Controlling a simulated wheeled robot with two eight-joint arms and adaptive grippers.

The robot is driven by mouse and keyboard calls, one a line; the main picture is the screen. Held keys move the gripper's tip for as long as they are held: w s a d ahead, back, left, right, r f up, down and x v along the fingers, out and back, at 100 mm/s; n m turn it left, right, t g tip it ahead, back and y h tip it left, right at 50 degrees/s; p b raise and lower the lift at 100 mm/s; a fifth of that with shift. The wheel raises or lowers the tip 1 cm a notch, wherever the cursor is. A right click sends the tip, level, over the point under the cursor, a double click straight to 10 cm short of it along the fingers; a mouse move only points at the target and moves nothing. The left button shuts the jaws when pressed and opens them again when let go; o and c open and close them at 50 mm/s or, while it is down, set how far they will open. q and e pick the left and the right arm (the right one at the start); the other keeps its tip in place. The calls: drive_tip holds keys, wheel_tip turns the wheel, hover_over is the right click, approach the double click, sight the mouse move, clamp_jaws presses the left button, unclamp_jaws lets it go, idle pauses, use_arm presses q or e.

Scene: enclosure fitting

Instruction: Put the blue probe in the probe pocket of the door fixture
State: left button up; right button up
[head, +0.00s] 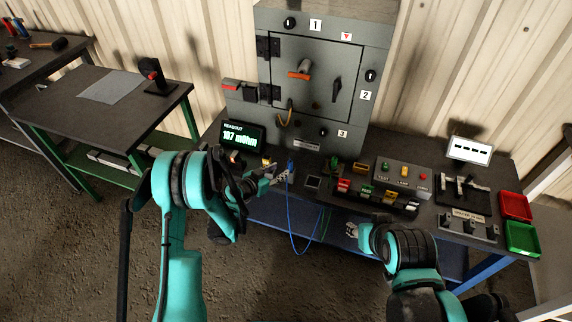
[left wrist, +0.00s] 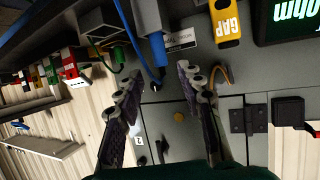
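The blue probe (head: 290,164) stands at the front of the bench, left of centre, with a blue cable looping down over the edge. In the left wrist view the probe (left wrist: 158,50) sits against a grey block (left wrist: 148,15). My left gripper (head: 280,176) is at the probe. Its fingers (left wrist: 157,75) are spread, with the probe between and just beyond the tips; I see no grip on it. The grey enclosure (head: 262,25) with its door (head: 315,55) stands behind. I cannot make out the probe pocket. My right gripper (head: 352,230) is low before the bench, its fingers too small to judge.
A readout (head: 241,136) showing 107 mOhm stands left of the probe. A switch box (head: 403,175), red bin (head: 515,206) and green bin (head: 522,239) occupy the right.

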use_arm(q)
drive_tip(key=s+a+r+n+g+y+b, duration=0.1)
drive_tip(key=s+a+r+y, duration=0.1)
drive_tip(key=s+r, duration=0.45)
drive_tip(key=s+a+r+n+g+y+b, duration=0.1)
drive_tip(key=s+a+r+n, duration=0.15)
drive_tip(key=s+r, duration=0.45)
drive_tip(key=s+a+r+n+y, duration=0.1)
drive_tip(key=s+a, duration=0.2)
drive_tip(key=s, duration=0.3)
drive_tip(key=s+a+r+n+g+y, duration=0.1)
drive_tip(key=s+a+r+y, duration=0.1)
drive_tip(key=s, duration=0.5)
drive_tip(key=s+a+r+n+g+y, duration=0.1)
drive_tip(key=s+a+y, duration=0.1)
drive_tip(key=s, duration=0.5)
drive_tip(key=shift+a+r+n, duration=0.15)
drive_tip(key=shift+a+n, duration=0.2)
drive_tip(key=shift+a, duration=0.45)
